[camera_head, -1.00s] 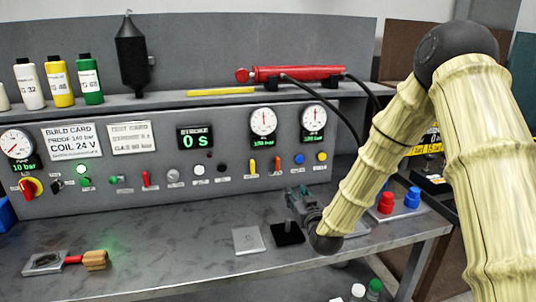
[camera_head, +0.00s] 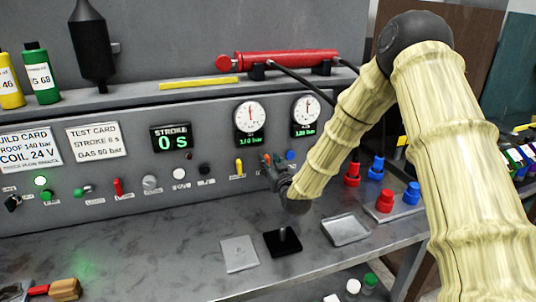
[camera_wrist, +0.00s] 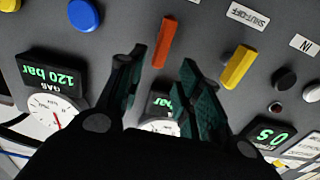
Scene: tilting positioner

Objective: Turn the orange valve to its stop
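The orange valve has a slim bar handle (camera_wrist: 163,42) on the grey panel, near the top middle of the wrist view. In the head view only a small orange part (camera_head: 267,158) shows beside my gripper (camera_head: 273,167), which hides the rest. My gripper is open and empty; in the wrist view its two dark green fingers (camera_wrist: 162,66) spread apart, with the handle showing in the gap near the tips. No touch is visible, and I cannot tell how deep the tips reach around it.
A yellow lever (camera_wrist: 238,67) and a blue knob (camera_wrist: 84,15) flank the orange handle. Gauges with green displays (camera_head: 250,118) sit above. Below, on the bench, are a black block with a peg (camera_head: 283,243), a metal tray (camera_head: 346,230) and a pale plate (camera_head: 239,253).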

